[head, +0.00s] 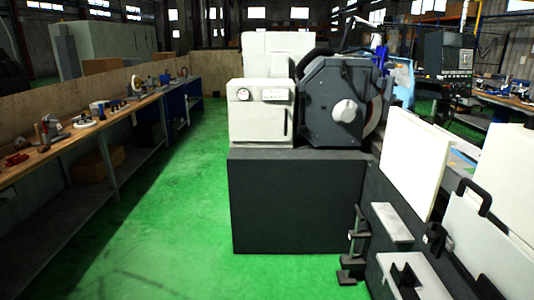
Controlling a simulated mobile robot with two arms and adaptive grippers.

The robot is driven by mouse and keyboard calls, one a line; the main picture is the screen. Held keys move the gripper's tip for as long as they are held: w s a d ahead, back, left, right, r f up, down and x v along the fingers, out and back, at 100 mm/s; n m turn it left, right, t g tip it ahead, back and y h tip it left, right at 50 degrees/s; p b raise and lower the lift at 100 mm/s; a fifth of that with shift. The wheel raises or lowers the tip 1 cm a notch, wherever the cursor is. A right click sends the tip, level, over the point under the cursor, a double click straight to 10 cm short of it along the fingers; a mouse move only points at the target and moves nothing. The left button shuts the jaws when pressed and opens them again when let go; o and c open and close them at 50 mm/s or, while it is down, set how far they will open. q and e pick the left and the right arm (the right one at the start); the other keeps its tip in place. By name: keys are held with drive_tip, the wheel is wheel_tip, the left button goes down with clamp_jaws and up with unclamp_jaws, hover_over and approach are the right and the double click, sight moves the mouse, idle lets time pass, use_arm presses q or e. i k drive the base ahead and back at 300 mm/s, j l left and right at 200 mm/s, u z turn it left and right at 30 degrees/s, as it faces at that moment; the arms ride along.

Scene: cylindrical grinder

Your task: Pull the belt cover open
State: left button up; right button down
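The cylindrical grinder stands ahead on a dark base (297,200). On the base is a white housing (262,125) with a round gauge and a small panel on its front. Beside it on the right is a dark grey, many-sided cover (325,90) with a white round hub (346,110); it looks closed. I cannot tell for sure which of these is the belt cover. The edge of a wheel shows behind the grey cover. Neither of my grippers is in view.
A long workbench (75,135) with tools runs along the left. The green floor (165,220) between bench and grinder is clear. White panels (415,160), a black handle (474,192) and dark upright fittings (355,240) are at the right front. A control console (448,60) stands behind.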

sight(263, 121)
drive_tip(key=i+j, duration=0.1)
drive_tip(key=i, duration=0.85)
drive_tip(key=i+j, duration=0.1)
drive_tip(key=i, duration=0.85)
